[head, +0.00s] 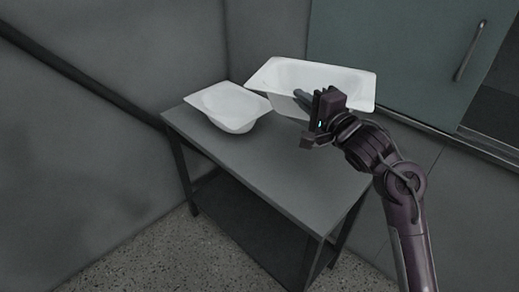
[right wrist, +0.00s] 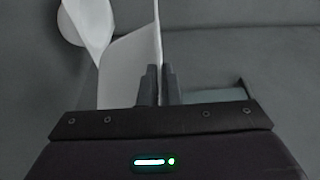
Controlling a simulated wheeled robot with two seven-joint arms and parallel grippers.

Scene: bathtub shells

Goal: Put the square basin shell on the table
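A white rectangular shell with a wide flat rim (head: 345,78) is in the grip of my right gripper (head: 302,97), over the back right of the grey table (head: 265,160). The fingers close on its near wall; in the right wrist view the thin wall (right wrist: 128,70) runs between the two fingers (right wrist: 160,85). The gap between its underside and the table is hard to judge. A smaller, squarer white basin shell (head: 228,102) with a rounded bowl rests at the table's back left. I cannot tell for certain which one is the square basin. My left gripper is not in view.
The table's front and middle are clear. A dark lower shelf (head: 240,210) lies beneath it. Grey walls stand behind and left, with a dark rail (head: 80,75). A green sliding door with a handle (head: 470,50) is at the right.

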